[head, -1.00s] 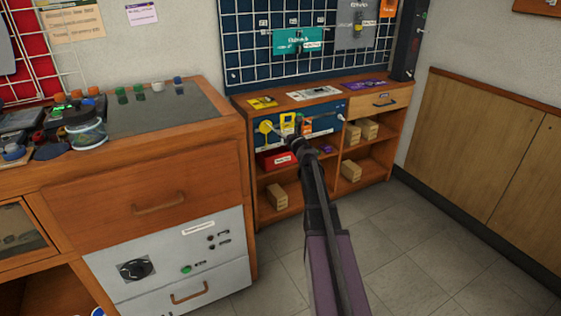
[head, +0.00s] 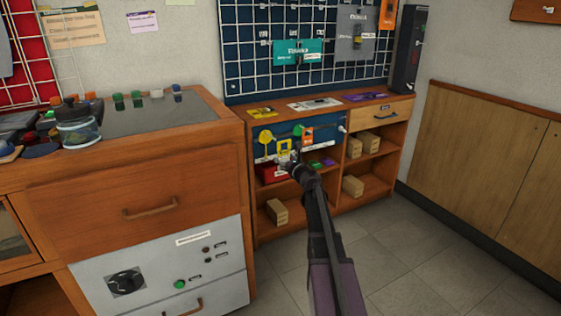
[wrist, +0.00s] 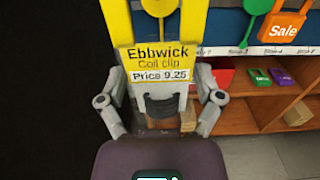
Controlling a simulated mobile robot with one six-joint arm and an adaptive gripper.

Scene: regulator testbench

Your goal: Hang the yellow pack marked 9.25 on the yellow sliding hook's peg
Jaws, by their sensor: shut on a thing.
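The yellow pack, labelled "Ebbwick Coil clip Price 9.25" (wrist: 158,65), is upright between the two fingers of my gripper (wrist: 160,105), which is shut on it. It also shows in the head view (head: 284,148), in front of the blue panel. The yellow sliding hook (head: 266,138) has a round disc and stands just left of the pack in the head view. In the wrist view a yellow disc and stem (wrist: 159,8) show inside the pack's upper opening. The peg tip is not clear, and I cannot tell whether it touches the pack.
A green hook (head: 298,130) and an orange "Sale" tag (head: 307,136) are close on the right. Below is a shelf with a red bin (head: 272,172) and small green and purple items. The shelf top (head: 340,103) is above, and a drawer cabinet (head: 140,180) stands left.

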